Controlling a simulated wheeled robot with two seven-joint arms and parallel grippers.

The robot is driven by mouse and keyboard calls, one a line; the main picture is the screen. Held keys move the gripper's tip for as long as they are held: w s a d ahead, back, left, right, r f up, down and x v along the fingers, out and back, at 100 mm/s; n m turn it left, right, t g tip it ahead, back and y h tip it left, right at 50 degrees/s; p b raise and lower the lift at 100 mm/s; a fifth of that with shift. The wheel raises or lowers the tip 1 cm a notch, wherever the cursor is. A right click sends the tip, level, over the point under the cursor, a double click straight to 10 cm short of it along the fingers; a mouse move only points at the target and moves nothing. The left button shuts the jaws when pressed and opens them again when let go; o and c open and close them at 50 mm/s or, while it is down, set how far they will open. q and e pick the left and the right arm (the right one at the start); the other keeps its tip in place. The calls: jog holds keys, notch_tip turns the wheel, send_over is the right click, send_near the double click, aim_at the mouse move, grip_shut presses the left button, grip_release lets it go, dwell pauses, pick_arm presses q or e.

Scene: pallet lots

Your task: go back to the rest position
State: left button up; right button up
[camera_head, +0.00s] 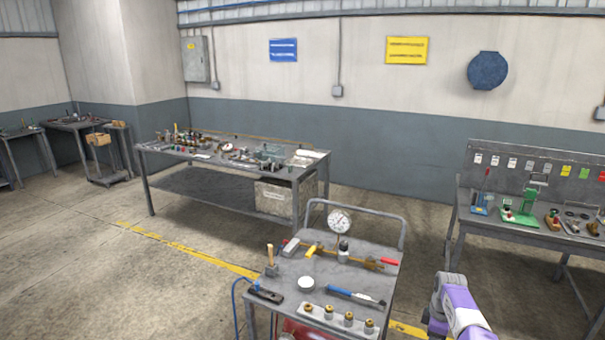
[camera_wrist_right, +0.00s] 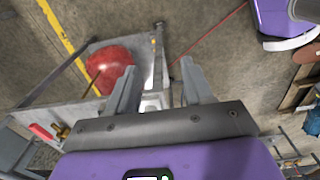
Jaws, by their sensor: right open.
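My right gripper (camera_wrist_right: 158,72) shows in the right wrist view with its two grey fingers apart and nothing between them. Beyond the fingers are a grey cart frame, a red rounded object (camera_wrist_right: 108,68) and the concrete floor. In the head view, purple and grey parts of my right arm come up at the bottom right, beside the tool cart (camera_head: 345,264). The fingertips cannot be made out there. My left gripper is in neither view.
The cart carries a dial gauge (camera_head: 339,221), a mallet (camera_head: 271,260), a torque wrench (camera_head: 354,296) and several brass fittings. A cluttered workbench (camera_head: 314,155) stands behind it. Another bench (camera_head: 468,213) stands at right. Open floor lies at left.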

jog(key=w+a+f+m, duration=0.1)
jog(key=w+a+f, duration=0.1)
jog(key=a+f, duration=0.3)
jog(key=s+a+f+m+y, duration=0.3)
jog(key=s+a+f+m, duration=0.2)
jog(key=s+a+f, duration=0.65)
jog(key=s+a+f+m, duration=0.1)
jog(key=s+a+m, duration=0.2)
jog(key=s, duration=0.4)
jog(key=s+a+f+m, duration=0.1)
jog(key=s+a+m, duration=0.2)
jog(key=s, duration=0.5)
jog(key=s+a+f+m+y, duration=0.1)
jog(key=s+a+m, duration=0.2)
jog(key=s+a, duration=0.2)
jog(key=s, duration=0.3)
jog(key=shift+s+a+m, duration=0.2)
jog(key=shift+a+m, duration=0.1)
jog(key=shift+f, duration=0.1)
jog(key=shift+c, duration=0.8)
